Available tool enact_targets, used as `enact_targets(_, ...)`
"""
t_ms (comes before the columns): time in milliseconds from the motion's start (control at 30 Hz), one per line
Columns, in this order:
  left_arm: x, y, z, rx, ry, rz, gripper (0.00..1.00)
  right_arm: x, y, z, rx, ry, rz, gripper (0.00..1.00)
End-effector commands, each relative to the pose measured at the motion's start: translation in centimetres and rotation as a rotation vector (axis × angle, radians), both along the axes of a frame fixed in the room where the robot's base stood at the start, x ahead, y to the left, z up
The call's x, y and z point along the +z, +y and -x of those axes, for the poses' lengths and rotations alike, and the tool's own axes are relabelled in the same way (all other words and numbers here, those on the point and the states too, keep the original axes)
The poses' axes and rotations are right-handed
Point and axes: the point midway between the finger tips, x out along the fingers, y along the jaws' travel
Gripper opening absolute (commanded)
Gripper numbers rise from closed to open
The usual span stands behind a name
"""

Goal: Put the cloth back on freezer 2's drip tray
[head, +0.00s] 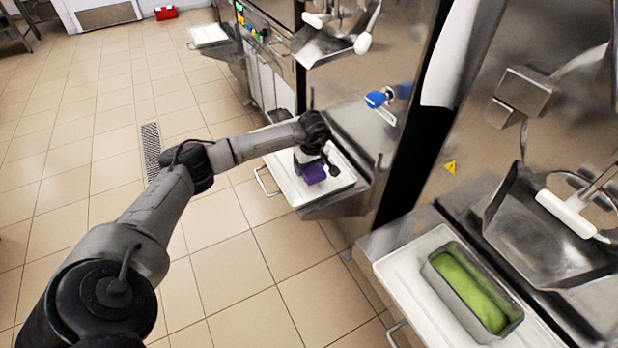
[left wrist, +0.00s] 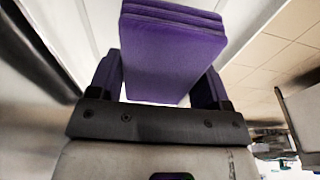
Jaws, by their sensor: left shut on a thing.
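The purple cloth (head: 315,173) is a folded, layered block. It is at my left gripper (head: 311,166), over the white drip tray (head: 288,184) of the middle freezer. In the left wrist view the cloth (left wrist: 175,55) sits between the two fingers of my left gripper (left wrist: 162,85), which is shut on it. The white tray surface (left wrist: 70,25) shows behind the cloth there. I cannot tell whether the cloth touches the tray. My right gripper is not in view.
A nearer freezer at right has a white tray (head: 392,272) holding a metal pan of green ice cream (head: 470,290). A farther tray (head: 208,34) juts out at the back. A blue-handled spigot (head: 376,99) is above the middle tray. The tiled floor at left is clear, with a drain grate (head: 151,150).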

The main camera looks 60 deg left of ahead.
Motion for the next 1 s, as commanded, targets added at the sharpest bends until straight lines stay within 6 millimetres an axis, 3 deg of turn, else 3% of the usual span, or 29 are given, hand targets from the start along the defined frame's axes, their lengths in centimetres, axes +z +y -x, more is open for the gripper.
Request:
enact_targets(167, -0.5, 0.2, 0.1, 0.0, 0.0, 0.001, 0.5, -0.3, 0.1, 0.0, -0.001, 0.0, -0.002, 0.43)
enact_targets(500, -4.3, 0.2, 0.1, -0.001, -0.001, 0.001, 0.5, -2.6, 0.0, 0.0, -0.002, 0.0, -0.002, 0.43)
enact_targets(933, -4.6, 0.2, 0.1, 0.0, 0.0, 0.0, 0.5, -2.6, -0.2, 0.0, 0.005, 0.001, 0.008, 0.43)
enact_targets(967, -4.5, 0.2, 0.1, 0.0, 0.0, 0.0, 0.75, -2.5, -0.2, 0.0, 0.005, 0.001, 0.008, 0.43)
enact_targets(1000, -4.5, 0.2, 0.1, 0.0, 0.0, 0.0, 0.78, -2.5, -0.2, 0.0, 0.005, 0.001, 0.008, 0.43)
